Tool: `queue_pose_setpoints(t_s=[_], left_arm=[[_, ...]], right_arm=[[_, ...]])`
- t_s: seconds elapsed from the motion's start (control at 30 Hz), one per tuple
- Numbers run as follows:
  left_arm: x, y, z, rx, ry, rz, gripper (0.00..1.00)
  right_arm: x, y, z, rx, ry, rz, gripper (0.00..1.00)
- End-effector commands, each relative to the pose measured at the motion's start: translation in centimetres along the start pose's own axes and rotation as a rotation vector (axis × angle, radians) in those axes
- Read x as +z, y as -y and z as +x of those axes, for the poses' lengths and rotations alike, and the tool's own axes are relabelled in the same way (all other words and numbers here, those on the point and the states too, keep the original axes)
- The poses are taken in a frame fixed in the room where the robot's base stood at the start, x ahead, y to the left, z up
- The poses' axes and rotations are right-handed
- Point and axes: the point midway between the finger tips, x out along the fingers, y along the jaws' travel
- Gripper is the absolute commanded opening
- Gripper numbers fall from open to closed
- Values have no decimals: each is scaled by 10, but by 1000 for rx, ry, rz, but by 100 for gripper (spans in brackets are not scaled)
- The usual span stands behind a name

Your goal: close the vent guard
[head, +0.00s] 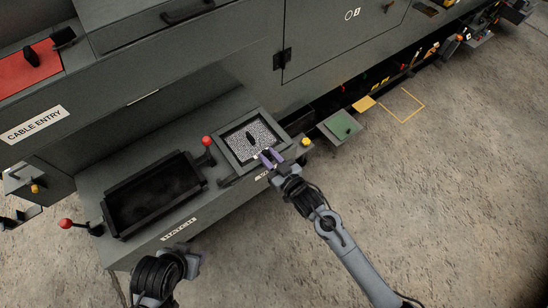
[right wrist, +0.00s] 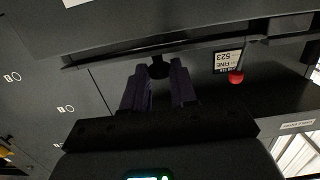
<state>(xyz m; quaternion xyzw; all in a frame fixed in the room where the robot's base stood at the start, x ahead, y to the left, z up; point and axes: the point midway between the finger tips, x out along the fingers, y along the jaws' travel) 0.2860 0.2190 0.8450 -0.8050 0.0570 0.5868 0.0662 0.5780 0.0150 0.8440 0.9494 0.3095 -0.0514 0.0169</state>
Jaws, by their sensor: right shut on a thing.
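A grey-framed panel with a speckled, mesh-like face (head: 236,144) sits on the low bench and appears to be the vent guard. A black handle (head: 250,138) shows against its face. My right gripper (head: 270,157) is at the panel's near right edge. In the right wrist view, its purple fingers (right wrist: 158,84) are shut around a dark knob (right wrist: 158,67) on a thin dark edge. The fingers hide part of the knob, and I cannot tell exactly how far the panel is tilted. My left gripper (head: 190,262) is at the bottom left, away from the panel; its jaws are unclear.
A black open tray (head: 125,225) stands left of the panel, with red-knobbed levers (head: 207,141) (head: 65,223) beside it. A yellow knob (head: 305,142) and a green plate (head: 341,126) are to the right.

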Motion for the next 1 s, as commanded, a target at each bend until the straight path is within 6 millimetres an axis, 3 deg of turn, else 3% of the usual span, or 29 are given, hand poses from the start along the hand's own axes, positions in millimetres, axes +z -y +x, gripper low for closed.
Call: queue_pose_setpoints(t_s=[0.27,0.3,0.43,0.77,1.0], left_arm=[[0,-1,0,2,-1,-2,46],[0,-1,0,3,-1,-3,46],[-1,-2,0,6,-2,-8,46],[-2,-3,-1,10,-3,-12,46],[-3,-2,-7,7,-3,-8,46]], right_arm=[[6,-1,-1,2,13,1,0],[6,-1,-1,2,13,1,31],[5,0,-1,1,11,0,51],[4,0,-2,1,8,0,51],[3,0,-28,1,10,1,51]])
